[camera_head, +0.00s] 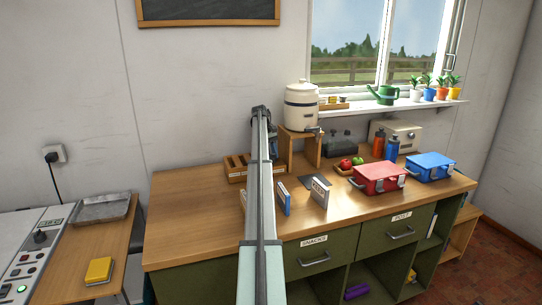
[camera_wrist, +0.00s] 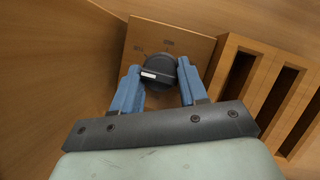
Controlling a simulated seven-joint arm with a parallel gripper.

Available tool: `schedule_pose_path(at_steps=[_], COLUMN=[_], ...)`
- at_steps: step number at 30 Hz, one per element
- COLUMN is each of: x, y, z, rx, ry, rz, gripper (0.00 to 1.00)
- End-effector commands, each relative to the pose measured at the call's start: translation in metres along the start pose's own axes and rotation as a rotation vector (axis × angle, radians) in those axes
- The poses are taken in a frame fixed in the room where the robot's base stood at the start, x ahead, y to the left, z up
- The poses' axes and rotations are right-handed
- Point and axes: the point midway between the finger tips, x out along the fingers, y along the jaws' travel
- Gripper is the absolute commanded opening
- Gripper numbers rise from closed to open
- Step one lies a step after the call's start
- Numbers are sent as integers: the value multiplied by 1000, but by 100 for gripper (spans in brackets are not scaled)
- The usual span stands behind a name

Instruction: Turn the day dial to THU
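The day dial (camera_wrist: 158,70) is a dark round knob with a white mark on its lower left part. It sits on a wooden board (camera_wrist: 198,48) with small printed labels around it, too blurred to read. My gripper (camera_wrist: 159,72) has its two blue fingers on either side of the dial, one left and one right. The fingertips are very close to the dial's sides; I cannot tell whether they press on it. In the head view my arm hides the dial, and only a bit of blue finger (camera_head: 273,148) shows near the back of the counter.
A slotted wooden rack (camera_wrist: 264,85) stands right of the dial board. In the head view, a cream dispenser (camera_head: 301,105) stands on a wooden stand right of my arm. The counter's left end is clear.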

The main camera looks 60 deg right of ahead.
Motion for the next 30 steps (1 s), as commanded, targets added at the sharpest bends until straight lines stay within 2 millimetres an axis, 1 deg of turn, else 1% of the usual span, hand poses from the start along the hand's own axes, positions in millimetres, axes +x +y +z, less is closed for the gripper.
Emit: schedule_pose_path(at_steps=[1, 6, 8, 17, 20, 23, 30], x=[1, 1, 0, 0, 0, 0, 1], y=[1, 1, 0, 0, -1, -2, -4], z=[0, 0, 0, 0, 0, 0, 1], rx=[0, 0, 0, -8, -38, -92, -287], ry=[1, 1, 1, 0, 0, -1, -2], rz=[2, 1, 1, 4, 16, 37, 117], gripper=[47, 63, 68, 68, 68, 68, 68])
